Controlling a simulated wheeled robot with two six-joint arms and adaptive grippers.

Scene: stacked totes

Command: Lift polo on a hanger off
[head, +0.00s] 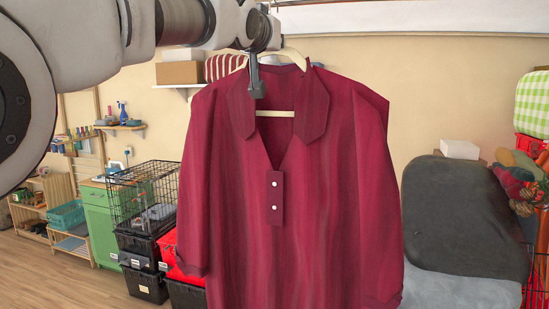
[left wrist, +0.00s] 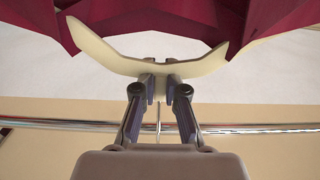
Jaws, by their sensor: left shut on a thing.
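The dark red polo (head: 290,200) hangs upright on a cream hanger (head: 292,52) in the middle of the head view, with two white buttons on its front. My left gripper (head: 256,88) is at the polo's neck, at the top of the hanger. In the left wrist view my left gripper (left wrist: 160,82) is shut on the middle of the cream hanger (left wrist: 110,57), and the polo's collar (left wrist: 90,12) shows beyond it. The hanger's hook is mostly hidden by the gripper in the head view. My right gripper is not in view.
A metal rail (left wrist: 250,129) runs across the left wrist view behind the gripper. A striped red garment (head: 222,66) and boxes on a shelf (head: 180,72) are behind. A wire crate (head: 143,195) on stacked totes (head: 143,284) stands left, a dark grey cushioned seat (head: 465,215) right.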

